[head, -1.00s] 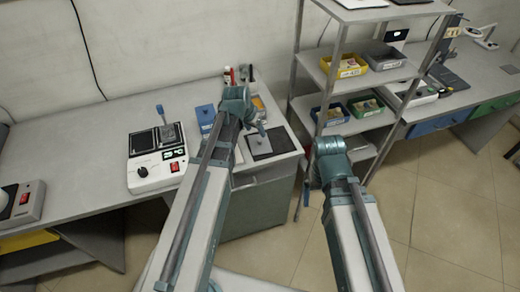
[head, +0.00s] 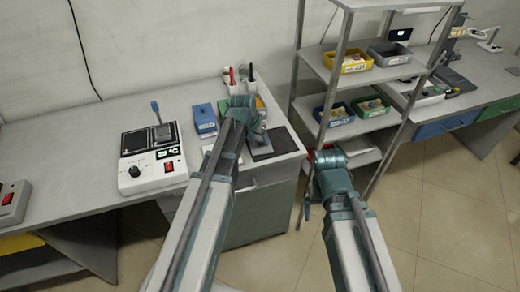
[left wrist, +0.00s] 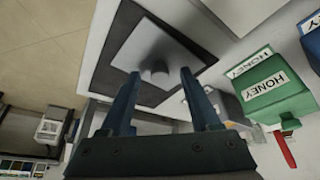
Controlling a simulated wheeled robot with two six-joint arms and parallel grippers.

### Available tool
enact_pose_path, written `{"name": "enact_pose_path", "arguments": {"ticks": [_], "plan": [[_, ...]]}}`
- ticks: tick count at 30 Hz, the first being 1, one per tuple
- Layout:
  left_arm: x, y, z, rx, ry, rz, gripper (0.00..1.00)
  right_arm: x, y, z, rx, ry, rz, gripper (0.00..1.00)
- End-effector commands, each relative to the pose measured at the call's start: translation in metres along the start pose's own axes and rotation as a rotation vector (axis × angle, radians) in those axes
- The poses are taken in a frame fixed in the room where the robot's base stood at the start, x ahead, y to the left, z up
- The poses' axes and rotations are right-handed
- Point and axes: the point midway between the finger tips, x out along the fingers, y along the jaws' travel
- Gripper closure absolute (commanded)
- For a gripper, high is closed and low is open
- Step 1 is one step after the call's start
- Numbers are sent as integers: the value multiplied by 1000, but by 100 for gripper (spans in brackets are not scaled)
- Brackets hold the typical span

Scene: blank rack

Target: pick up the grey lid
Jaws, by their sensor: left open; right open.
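The grey lid (left wrist: 158,50) is a flat square plate with a round knob on top. In the left wrist view it lies on a black mat (left wrist: 112,50). My left gripper (left wrist: 161,73) is open, its two blue fingers apart, with the knob just beyond and between the tips. They do not clearly touch it. In the head view my left gripper (head: 262,138) is over the left part of the black mat (head: 282,142) and largely hides the lid. My right gripper (head: 307,207) hangs low in front of the shelf rack, away from the lid.
Green and blue honey-labelled boxes (left wrist: 280,90) stand beside the mat. A blue box (head: 205,120) and a white device with a lever (head: 150,160) are on the bench to the left. A metal rack (head: 345,85) with bins stands right.

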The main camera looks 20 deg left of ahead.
Motion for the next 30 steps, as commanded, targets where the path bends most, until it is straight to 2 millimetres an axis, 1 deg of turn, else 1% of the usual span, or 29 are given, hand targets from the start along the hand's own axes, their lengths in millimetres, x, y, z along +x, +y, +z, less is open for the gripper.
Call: {"name": "enact_pose_path", "arguments": {"ticks": [1,7,8,9,11,12,14,18,30], "plan": [[5,0,0,0,0,0,37,4,0,0,0,0,0,7],[3,0,0,0,0,0,37,2,0,0,0,0,0,7],[3,0,0,0,0,0,38,2,0,0,0,0,0,7],[3,0,0,0,0,0,46,2,0,0,0,0,0,7],[3,0,0,0,0,0,56,2,0,0,0,0,0,7],[3,0,0,0,0,0,64,2,0,0,0,0,0,7],[3,0,0,0,0,0,74,2,0,0,0,0,0,7],[3,0,0,-1,0,0,100,2,0,0,0,0,0,7],[2,0,0,-1,0,0,100,2,0,0,0,0,0,7]]}}
